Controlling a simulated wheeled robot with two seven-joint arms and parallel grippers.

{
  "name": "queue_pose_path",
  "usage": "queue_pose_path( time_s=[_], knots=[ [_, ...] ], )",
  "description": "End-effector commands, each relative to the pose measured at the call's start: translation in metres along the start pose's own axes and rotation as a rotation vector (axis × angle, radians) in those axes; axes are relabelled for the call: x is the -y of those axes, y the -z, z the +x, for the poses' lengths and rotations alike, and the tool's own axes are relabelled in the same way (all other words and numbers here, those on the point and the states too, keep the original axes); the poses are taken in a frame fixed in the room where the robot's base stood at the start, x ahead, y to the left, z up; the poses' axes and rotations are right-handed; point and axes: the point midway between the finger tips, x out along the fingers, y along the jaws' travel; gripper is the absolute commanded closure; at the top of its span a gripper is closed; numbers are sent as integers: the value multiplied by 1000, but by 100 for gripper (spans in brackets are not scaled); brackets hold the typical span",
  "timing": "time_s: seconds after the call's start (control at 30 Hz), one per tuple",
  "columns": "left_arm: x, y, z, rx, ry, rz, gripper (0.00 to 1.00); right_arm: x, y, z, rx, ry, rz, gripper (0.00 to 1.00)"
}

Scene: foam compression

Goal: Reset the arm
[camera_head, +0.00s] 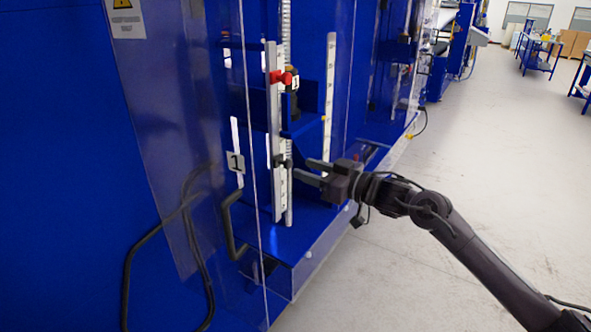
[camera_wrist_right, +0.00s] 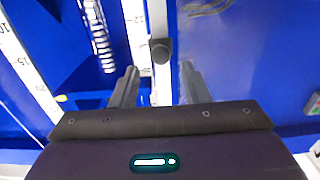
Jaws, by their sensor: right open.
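My right arm comes in from the lower right in the head view. Its gripper (camera_head: 308,171) is in front of the blue test machine (camera_head: 300,240), near the lower part of a white vertical scale rail (camera_head: 275,130). In the right wrist view, the gripper (camera_wrist_right: 158,82) has its two fingers apart with nothing held between them. A dark round knob (camera_wrist_right: 160,50) on the scale rail shows just beyond the fingertips; whether they touch it I cannot tell. My left gripper is not in view.
A red clamp (camera_head: 285,78) sits higher on the rail, beside a dark part marked 1 (camera_head: 294,84). A clear panel (camera_head: 165,130) and a black bent handle (camera_head: 150,235) are at the left. Open grey floor (camera_head: 500,170) lies at the right, with blue tables (camera_head: 540,55) far back.

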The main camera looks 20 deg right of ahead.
Motion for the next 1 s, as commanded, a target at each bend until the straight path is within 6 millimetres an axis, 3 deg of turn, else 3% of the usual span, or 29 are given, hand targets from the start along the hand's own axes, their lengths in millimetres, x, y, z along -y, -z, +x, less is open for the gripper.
queue_pose_path(
  time_s=[0.2,0.63,0.73,0.87,0.97,1.0],
  knots=[
    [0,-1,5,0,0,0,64,0,0,-17,0,0,0,58],
    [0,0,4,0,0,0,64,0,1,-18,0,0,0,58],
    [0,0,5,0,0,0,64,-3,-7,-17,5,-11,8,58],
    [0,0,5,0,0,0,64,-24,-53,-18,34,-83,39,58],
    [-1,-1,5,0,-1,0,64,-45,-118,-24,89,-176,75,58],
    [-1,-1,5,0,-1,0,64,-52,-148,-29,120,-215,88,58]
  ],
)
